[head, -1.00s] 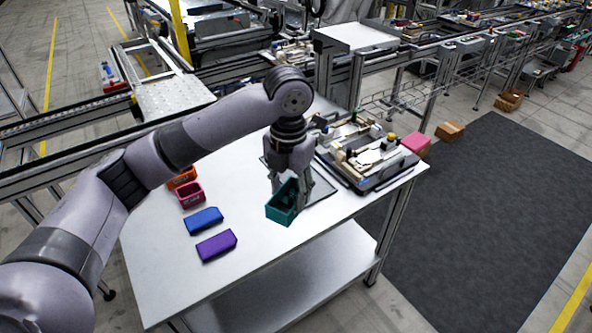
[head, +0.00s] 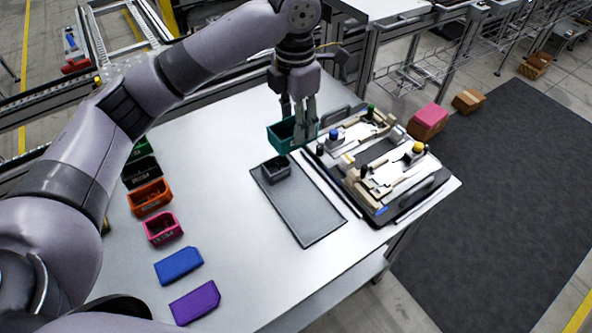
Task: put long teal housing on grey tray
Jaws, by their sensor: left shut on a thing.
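The teal housing (head: 281,137) is an open-topped box in the head view. My left gripper (head: 304,132) is shut on its right part and holds it up near the far end of the grey tray. The grey tray (head: 309,209) is a flat, dark-rimmed rectangle on the white table. A small dark grey housing (head: 276,170) sits at its far left end, just below the teal one in the picture. The rest of the tray's surface is bare. My right gripper does not show.
A pallet fixture (head: 372,207) with pegs and clamps stands right of the tray. Orange (head: 150,197) and pink (head: 163,229) bins, a blue block (head: 179,266) and a purple block (head: 195,302) line the left side. The white table (head: 232,235) between is clear.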

